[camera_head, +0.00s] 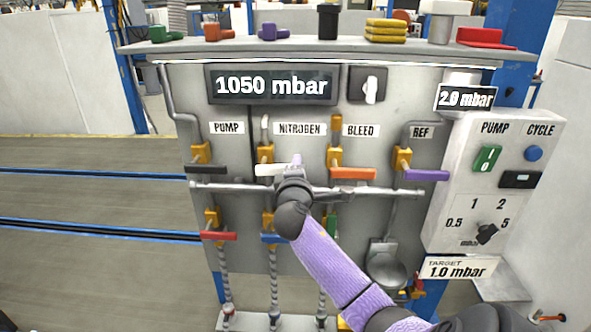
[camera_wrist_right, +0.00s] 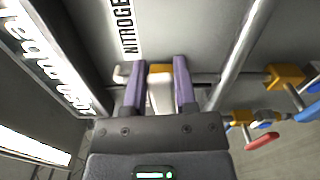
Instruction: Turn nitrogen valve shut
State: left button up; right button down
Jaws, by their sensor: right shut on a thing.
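The nitrogen valve has a yellow body (camera_head: 265,153) under the NITROGEN label (camera_head: 299,129) on the grey panel. Its white handle (camera_head: 268,170) lies roughly horizontal. My right gripper (camera_head: 295,163) reaches up in front of the panel at the handle's right part and hides some of it. In the right wrist view, the purple fingers (camera_wrist_right: 159,84) stand on either side of the white handle (camera_wrist_right: 160,95), shut on it. The yellow valve body (camera_wrist_right: 160,69) shows just beyond. My left gripper is not in view.
Near it are the black pump handle (camera_head: 206,169), orange bleed handle (camera_head: 353,173) and purple REF handle (camera_head: 427,175). A horizontal pipe (camera_head: 235,188) runs just below the nitrogen handle. Red (camera_head: 219,236) and blue handles sit lower. The main display (camera_head: 271,85) reads 1050 mbar.

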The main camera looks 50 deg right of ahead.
jog(key=shift+f+m+b, duration=0.4)
jog(key=shift+f+m, duration=0.15)
jog(key=shift+m, duration=0.05)
jog(key=shift+c, duration=2)
grip_release()
